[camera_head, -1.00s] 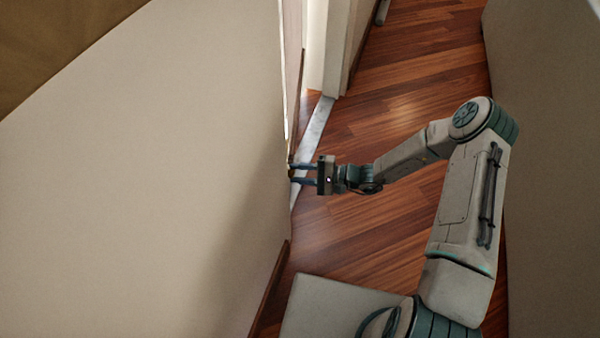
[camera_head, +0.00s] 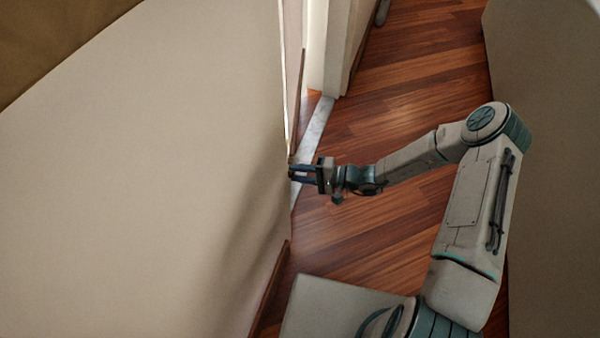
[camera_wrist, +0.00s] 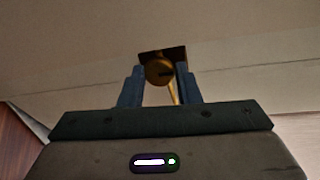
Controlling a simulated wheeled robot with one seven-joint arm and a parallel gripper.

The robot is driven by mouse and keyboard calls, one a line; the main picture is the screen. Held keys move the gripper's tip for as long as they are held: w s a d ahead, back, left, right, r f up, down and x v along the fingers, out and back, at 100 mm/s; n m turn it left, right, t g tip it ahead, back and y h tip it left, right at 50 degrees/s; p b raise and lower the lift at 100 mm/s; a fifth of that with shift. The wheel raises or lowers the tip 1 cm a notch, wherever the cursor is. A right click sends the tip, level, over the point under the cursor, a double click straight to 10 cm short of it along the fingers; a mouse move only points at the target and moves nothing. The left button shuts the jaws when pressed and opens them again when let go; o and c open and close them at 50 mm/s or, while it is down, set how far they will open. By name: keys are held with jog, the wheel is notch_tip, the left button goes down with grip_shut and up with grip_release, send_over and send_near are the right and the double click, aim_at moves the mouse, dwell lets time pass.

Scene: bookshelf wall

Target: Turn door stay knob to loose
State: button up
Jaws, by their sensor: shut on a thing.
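The door stay knob (camera_wrist: 159,71) is a small round brass-coloured knob with a dark slot, on a dark square plate (camera_wrist: 176,53) set in the pale surface, in the wrist view. My gripper (camera_wrist: 160,78) has one dark finger on each side of the knob and is shut on it. In the head view my gripper (camera_head: 292,173) reaches left to the edge of the pale wall (camera_head: 150,170). The knob is too small to make out clearly there.
A pale wall (camera_head: 545,150) stands on the right. Wooden floor (camera_head: 400,90) lies between the walls, with a light stone threshold strip (camera_head: 316,125) by the opening. A white door frame (camera_head: 338,45) stands at the top. A dark skirting board (camera_head: 270,290) runs along the left wall's foot.

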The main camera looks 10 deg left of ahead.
jog(key=o, duration=1)
jog(key=d, duration=0.4)
jog(key=d+r+p, duration=0.1)
jog(key=d, duration=0.4)
jog(key=d+r+p, duration=0.1)
jog(key=d, duration=0.3)
jog(key=shift+w+d+r, duration=0.1)
jog(key=shift+d, duration=0.25)
